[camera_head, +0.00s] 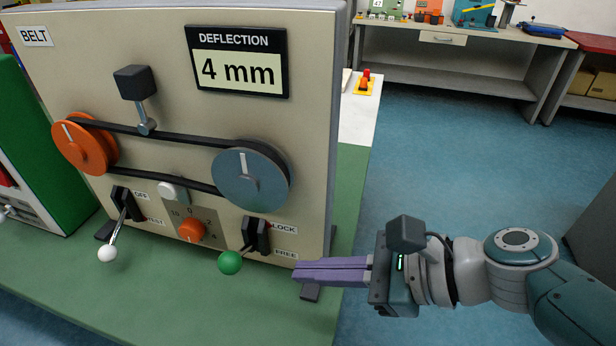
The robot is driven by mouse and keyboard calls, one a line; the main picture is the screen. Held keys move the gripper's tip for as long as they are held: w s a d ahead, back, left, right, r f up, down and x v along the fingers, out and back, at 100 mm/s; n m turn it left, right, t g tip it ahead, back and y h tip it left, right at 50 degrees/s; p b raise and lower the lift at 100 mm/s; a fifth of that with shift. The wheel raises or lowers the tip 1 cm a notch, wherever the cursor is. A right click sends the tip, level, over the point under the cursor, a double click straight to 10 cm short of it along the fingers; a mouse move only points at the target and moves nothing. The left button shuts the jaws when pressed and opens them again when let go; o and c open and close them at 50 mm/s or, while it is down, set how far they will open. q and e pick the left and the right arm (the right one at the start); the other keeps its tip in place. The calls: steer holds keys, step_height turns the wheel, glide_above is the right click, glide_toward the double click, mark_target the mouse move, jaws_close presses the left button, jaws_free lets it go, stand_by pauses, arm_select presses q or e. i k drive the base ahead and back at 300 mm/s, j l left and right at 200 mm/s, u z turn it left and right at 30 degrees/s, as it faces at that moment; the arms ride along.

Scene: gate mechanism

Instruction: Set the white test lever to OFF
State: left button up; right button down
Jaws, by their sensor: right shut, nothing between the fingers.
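The white test lever (108,252) has a white ball on a metal rod and sits at the lower left of the belt panel (320,120). Its black slot (124,204) has an OFF label (140,195) above and a TEST label (155,222) below. The lever slants out and down, with its ball below the TEST label's height. My right gripper (297,270) has purple fingers, shut and empty, pointing left in front of the panel's lower right corner. It is well to the right of the white lever. My left gripper is not in view.
A green-ball lever (230,262) with LOCK and FREE labels stands between the white lever and my right gripper. An orange knob (191,230) is between the levers. Orange (85,147) and grey (250,179) pulleys carry a belt. The display (238,62) reads 4 mm.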

mark_target(108, 253)
steer(key=u, duration=1.2)
steer(key=i+j, duration=0.15)
steer(key=j, duration=0.2)
steer(key=i+j, duration=0.2)
steer(key=j, duration=0.15)
steer(key=z, duration=0.05)
